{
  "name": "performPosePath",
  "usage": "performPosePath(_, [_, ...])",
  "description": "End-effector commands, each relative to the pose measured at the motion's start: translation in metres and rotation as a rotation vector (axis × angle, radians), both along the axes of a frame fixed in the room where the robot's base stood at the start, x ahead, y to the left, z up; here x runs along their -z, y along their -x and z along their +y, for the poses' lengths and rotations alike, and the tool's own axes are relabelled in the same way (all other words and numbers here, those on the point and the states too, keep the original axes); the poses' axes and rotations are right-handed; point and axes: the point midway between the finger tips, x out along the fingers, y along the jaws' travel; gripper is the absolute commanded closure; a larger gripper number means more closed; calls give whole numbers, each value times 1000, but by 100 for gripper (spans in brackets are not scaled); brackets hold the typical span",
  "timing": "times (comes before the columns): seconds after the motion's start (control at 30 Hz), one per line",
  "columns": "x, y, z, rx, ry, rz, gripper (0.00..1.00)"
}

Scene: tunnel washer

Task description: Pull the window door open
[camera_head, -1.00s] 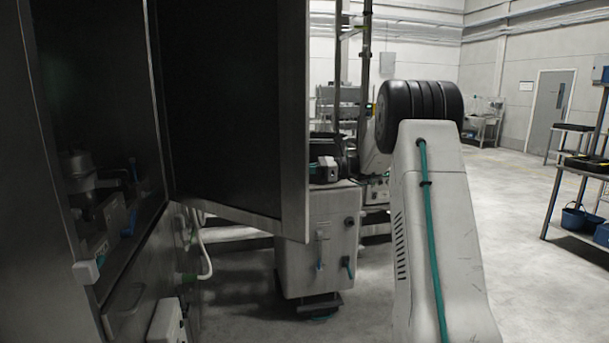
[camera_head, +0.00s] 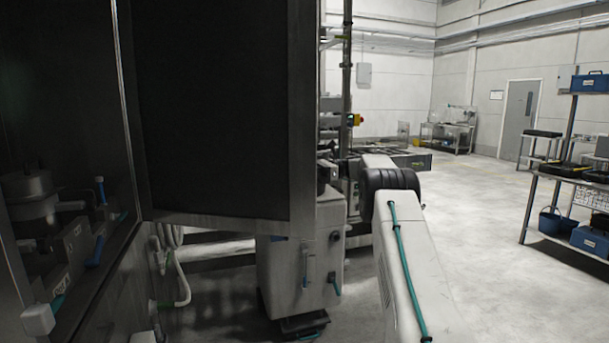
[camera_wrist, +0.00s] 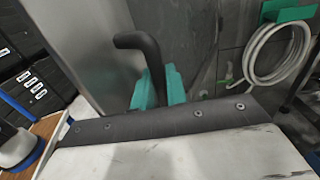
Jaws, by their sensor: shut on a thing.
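The window door (camera_head: 215,110) is a large dark panel in a grey metal frame. It stands swung out from the machine in the head view, hinged at its left side. In the wrist view its grey metal face (camera_wrist: 88,45) is close by. My gripper (camera_wrist: 158,88) has teal fingers and is shut on the black curved door handle (camera_wrist: 140,44). In the head view the door hides my gripper and the handle; only part of my arm shows to the right of the door.
The machine's opening (camera_head: 60,200) shows valves and blue levers at left. A grey cabinet (camera_head: 300,275) stands beyond the door's lower edge. A coiled white hose (camera_wrist: 278,55) hangs in the wrist view. A shelf (camera_head: 575,175) stands at right, with open floor before it.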

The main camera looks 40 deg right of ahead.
Motion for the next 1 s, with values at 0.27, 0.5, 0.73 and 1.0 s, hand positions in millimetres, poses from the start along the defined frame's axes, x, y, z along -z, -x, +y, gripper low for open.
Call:
performPosePath(0.27, [0, -9, -5, -34, -1, -1, 100])
performPosePath(0.5, [0, -10, -9, -39, -1, 0, 100])
performPosePath(0.73, [-1, -9, -11, -37, -1, -1, 100])
performPosePath(1.0, [-1, -7, -15, -33, -1, -1, 68])
